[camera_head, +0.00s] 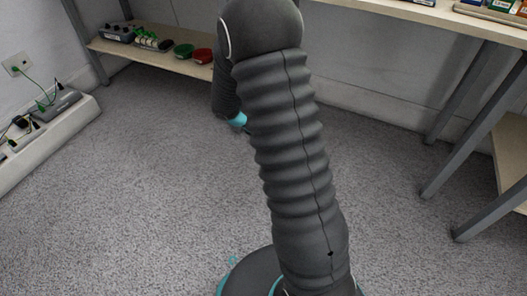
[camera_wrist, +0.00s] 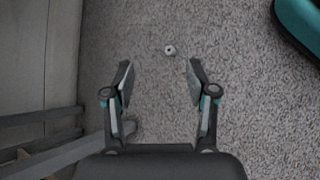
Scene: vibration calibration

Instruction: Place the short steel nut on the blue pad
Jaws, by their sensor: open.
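A small, light grey ring-shaped piece (camera_wrist: 170,50), which looks like a steel nut, lies on the grey carpet in the wrist view. Its height is hard to judge from above. My gripper (camera_wrist: 158,66) is open and empty, pointing down at the floor. The nut shows just beyond the fingertips, a little nearer the right finger, and apart from both. In the head view my arm hides the gripper and the nut. I see no blue pad in either view.
A low wooden shelf (camera_head: 135,46) at the back left holds several devices, a green dish (camera_head: 184,50) and a red dish (camera_head: 203,56). A table (camera_head: 440,14) with grey legs stands at the right. A white ledge (camera_head: 50,128) runs along the left wall. The carpet (camera_head: 120,200) is mostly clear.

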